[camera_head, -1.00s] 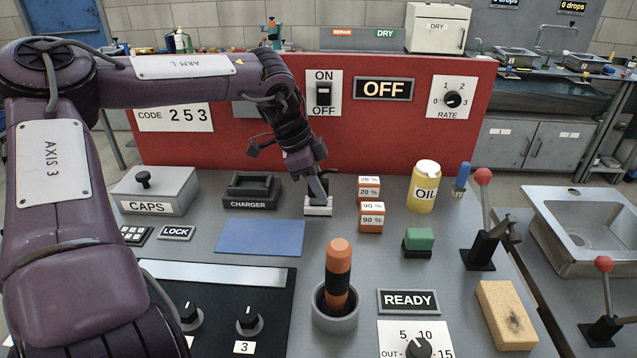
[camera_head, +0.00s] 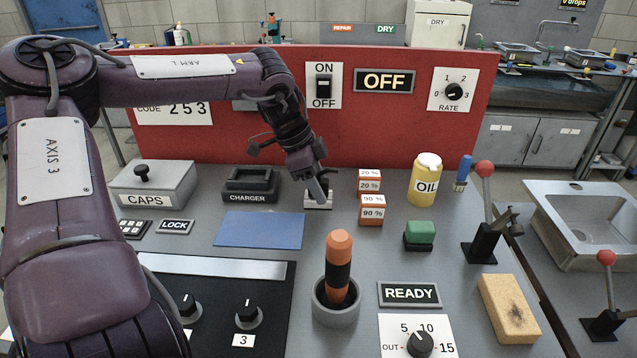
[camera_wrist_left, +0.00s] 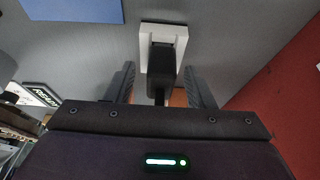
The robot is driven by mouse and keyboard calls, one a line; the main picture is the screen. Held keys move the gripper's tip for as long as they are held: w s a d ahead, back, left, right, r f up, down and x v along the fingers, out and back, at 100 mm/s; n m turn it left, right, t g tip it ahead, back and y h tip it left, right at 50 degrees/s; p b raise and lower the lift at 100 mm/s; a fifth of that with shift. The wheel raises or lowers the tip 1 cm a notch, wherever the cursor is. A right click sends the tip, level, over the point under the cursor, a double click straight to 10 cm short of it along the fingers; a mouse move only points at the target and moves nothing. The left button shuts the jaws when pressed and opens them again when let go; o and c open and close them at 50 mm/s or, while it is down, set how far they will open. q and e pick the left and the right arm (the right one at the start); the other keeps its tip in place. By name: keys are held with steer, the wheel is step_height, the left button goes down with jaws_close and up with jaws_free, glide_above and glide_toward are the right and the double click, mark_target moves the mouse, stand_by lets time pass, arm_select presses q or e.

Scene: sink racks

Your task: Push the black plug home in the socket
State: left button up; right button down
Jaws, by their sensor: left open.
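The socket (camera_wrist_left: 152,28) is a pale block standing on the grey bench. It also shows in the head view (camera_head: 314,206), in front of the red panel. The black plug (camera_wrist_left: 166,66) is at the socket in the left wrist view; I cannot tell how deep it sits. In the head view my gripper largely hides the plug. My left gripper (camera_head: 321,192) points down at the socket. In the left wrist view my left gripper (camera_wrist_left: 162,80) is open, with one finger on each side of the plug and gaps between. My right gripper is out of view.
The charger (camera_head: 249,186) and a blue mat (camera_head: 258,230) lie left of the socket. Orange-and-white boxes (camera_head: 371,208) stand close on its right, then the oil bottle (camera_head: 425,182). An orange-and-black handle (camera_head: 339,268) stands in front. The red panel (camera_head: 220,130) rises behind.

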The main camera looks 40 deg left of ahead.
arm_select(q)
steer(key=v, duration=0.7)
steer(key=shift+r, duration=0.4)
stand_by(0.3)
